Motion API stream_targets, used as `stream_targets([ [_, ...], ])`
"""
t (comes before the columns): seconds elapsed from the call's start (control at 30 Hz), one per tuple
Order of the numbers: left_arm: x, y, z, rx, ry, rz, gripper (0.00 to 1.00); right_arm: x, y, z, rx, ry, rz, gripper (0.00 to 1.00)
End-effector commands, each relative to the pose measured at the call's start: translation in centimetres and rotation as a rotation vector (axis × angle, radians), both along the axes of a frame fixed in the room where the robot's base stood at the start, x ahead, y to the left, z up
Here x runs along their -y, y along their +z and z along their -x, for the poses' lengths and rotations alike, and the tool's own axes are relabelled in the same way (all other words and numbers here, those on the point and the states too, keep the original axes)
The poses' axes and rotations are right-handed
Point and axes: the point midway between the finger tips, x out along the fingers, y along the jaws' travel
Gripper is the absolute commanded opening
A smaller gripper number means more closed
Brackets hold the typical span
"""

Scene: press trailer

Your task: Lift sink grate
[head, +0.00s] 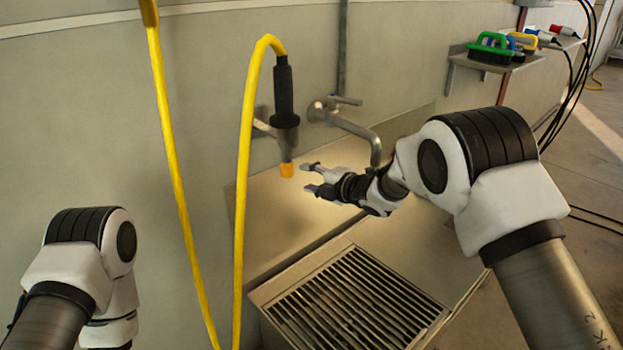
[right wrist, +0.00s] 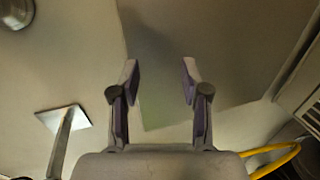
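The sink grate (head: 350,303) is a dark metal grid of parallel slats in a steel frame, lying flat in the sink at the lower middle of the head view. A slatted edge (right wrist: 307,106) shows at the right of the right wrist view. My right gripper (head: 307,178) is open and empty, above the steel surface behind the grate and near the faucet. Its two fingers (right wrist: 160,82) stand apart in the right wrist view with nothing between them. My left arm is folded at the lower left; its gripper is not in view.
A yellow hose (head: 243,180) with a black spray nozzle (head: 284,92) hangs on the wall just left of my right gripper. The wall faucet (head: 352,125) is close behind it. A shelf (head: 500,64) with brushes is at upper right. Space directly above the grate is clear.

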Motion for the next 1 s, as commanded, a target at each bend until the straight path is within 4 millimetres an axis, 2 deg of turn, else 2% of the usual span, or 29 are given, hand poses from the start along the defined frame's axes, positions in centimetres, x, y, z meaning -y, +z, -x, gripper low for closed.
stream_targets([
  [0.27, 0.0, 0.0, 0.0, 0.000, 0.000, 0.000, 0.00, 0.2, 0.1, 0.2, 0.000, -0.001, 0.000, 0.46],
  [1.0, 0.0, 0.2, 0.0, 0.000, 0.000, 0.000, 0.00, 4.1, 1.9, 5.2, 0.000, -0.001, 0.000, 0.46],
])
